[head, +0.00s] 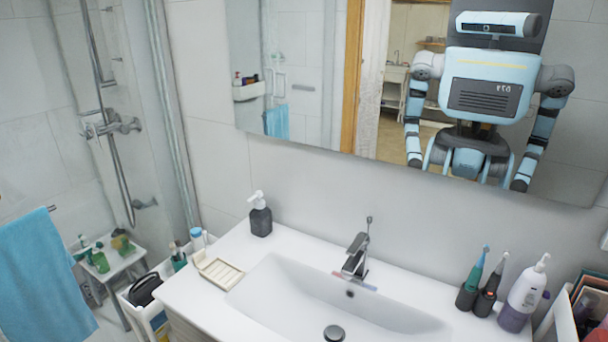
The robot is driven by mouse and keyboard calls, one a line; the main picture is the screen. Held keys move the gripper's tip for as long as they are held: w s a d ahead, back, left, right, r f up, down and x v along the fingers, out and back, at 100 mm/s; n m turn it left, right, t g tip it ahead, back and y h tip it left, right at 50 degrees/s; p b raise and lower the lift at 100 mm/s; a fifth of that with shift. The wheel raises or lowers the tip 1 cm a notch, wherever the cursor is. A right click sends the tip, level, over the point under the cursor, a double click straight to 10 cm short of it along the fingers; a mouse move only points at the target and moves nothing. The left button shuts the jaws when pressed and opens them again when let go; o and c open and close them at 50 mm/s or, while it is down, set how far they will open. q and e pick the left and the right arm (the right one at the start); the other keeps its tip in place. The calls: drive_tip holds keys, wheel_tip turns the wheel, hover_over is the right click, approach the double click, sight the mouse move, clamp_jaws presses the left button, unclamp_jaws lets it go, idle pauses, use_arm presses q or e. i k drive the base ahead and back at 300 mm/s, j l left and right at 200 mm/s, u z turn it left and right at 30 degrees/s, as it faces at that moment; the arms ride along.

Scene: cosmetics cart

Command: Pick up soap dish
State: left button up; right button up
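A cream soap dish (219,270) with ridges lies at the left end of the white sink counter (187,289), left of the basin. It looks empty. Neither of my grippers shows directly in the head view. The mirror (300,70) reflects my body with both arms hanging down at my sides, too small to tell the fingers.
A dark soap dispenser (261,215) stands behind the dish. The faucet (356,257) is at the basin's back. Two electric toothbrushes (470,285) and a purple-white pump bottle (522,295) stand at right. A white cart (135,308) with bottles is left of the counter.

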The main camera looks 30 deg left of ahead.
sight(220, 272)
drive_tip(key=k, duration=0.55)
drive_tip(key=k+u, duration=0.1)
drive_tip(key=u, duration=1.3)
drive_tip(key=l+u, duration=0.15)
drive_tip(key=l, duration=0.5)
